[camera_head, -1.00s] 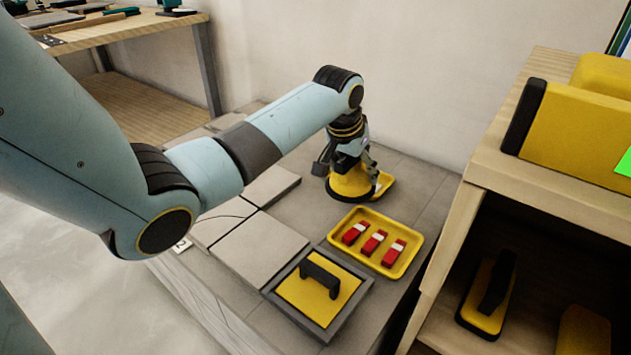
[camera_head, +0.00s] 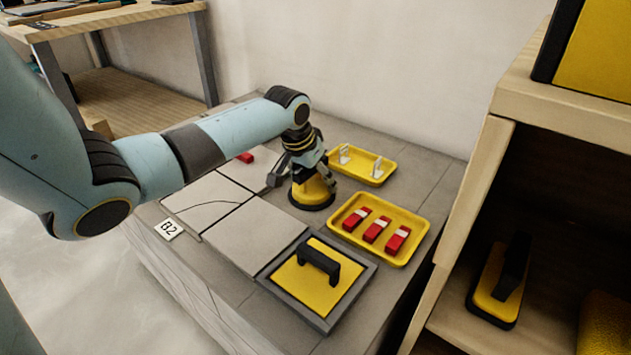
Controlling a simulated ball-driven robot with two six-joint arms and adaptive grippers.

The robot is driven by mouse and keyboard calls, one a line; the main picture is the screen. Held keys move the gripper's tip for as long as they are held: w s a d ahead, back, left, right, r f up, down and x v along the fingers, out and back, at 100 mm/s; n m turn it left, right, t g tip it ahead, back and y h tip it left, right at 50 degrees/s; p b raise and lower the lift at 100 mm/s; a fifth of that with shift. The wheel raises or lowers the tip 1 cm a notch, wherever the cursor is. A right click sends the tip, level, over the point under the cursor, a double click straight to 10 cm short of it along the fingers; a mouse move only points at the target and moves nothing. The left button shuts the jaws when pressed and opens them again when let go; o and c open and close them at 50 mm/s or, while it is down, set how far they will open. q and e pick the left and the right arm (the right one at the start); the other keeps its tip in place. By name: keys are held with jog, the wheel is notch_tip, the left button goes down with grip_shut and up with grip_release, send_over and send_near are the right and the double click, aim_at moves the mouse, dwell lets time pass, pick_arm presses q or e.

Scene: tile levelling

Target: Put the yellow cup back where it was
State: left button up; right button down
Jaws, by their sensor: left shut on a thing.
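The yellow cup (camera_head: 312,194) is a small dome with a black rim at its base. It is upright, low over the grey tiled top between the pale tiles and the yellow trays. I cannot tell whether its rim touches the surface. My left gripper (camera_head: 309,173) reaches down from above and is shut on the cup's upper part, hiding its top. My right gripper is not in view.
A yellow tray (camera_head: 336,226) with red-and-white pieces lies right of the cup; another (camera_head: 377,182) with white clips lies behind. A framed yellow plate with black handle (camera_head: 318,284) is in front. Pale tiles (camera_head: 254,237) lie left. A wooden shelf (camera_head: 472,190) stands right.

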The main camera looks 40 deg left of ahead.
pick_arm(q)
jog(key=shift+w, duration=0.1)
jog(key=o, duration=1.2)
jog(key=shift+c, duration=0.2)
